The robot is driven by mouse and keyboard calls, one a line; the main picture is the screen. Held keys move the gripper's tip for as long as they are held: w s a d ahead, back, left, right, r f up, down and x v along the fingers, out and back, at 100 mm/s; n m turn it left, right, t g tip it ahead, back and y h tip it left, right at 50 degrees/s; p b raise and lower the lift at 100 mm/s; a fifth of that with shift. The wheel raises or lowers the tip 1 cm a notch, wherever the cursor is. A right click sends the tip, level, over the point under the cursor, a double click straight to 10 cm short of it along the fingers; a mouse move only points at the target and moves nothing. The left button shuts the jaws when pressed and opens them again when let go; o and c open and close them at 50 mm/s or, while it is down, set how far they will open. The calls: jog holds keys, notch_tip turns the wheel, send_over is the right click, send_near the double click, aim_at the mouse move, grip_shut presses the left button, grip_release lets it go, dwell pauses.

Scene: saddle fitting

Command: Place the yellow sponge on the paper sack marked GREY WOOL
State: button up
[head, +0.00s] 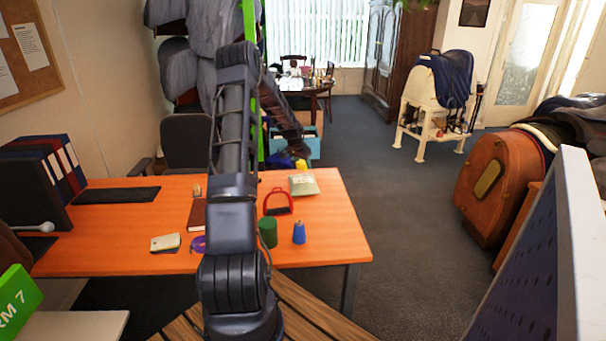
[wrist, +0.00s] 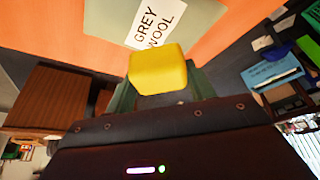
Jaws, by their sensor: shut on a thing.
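The yellow sponge (wrist: 158,72) is held between the fingers of my gripper (wrist: 162,88), which is shut on it. In the head view the sponge (head: 301,165) shows just beyond the far edge of the orange desk, below the end of my arm. The paper sack (head: 304,184) is a pale grey-green packet lying on the desk's far right part. In the wrist view the sack (wrist: 108,20) carries a white label reading GREY WOOL. The sponge overlaps the sack's edge in that view; it appears apart from it, in front.
On the desk (head: 335,225) near the sack are a red-handled item (head: 278,203), a green cylinder (head: 268,232) and a blue bottle-like item (head: 299,233). A light blue box (head: 308,144) stands behind the desk. The desk's right end is clear.

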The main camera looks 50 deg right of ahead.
aim_at(303, 179)
jog(key=shift+f, duration=2.8)
jog(key=o, duration=1)
jog(key=shift+f, duration=0.1)
jog(key=v, duration=1.2)
jog(key=shift+a, duration=0.1)
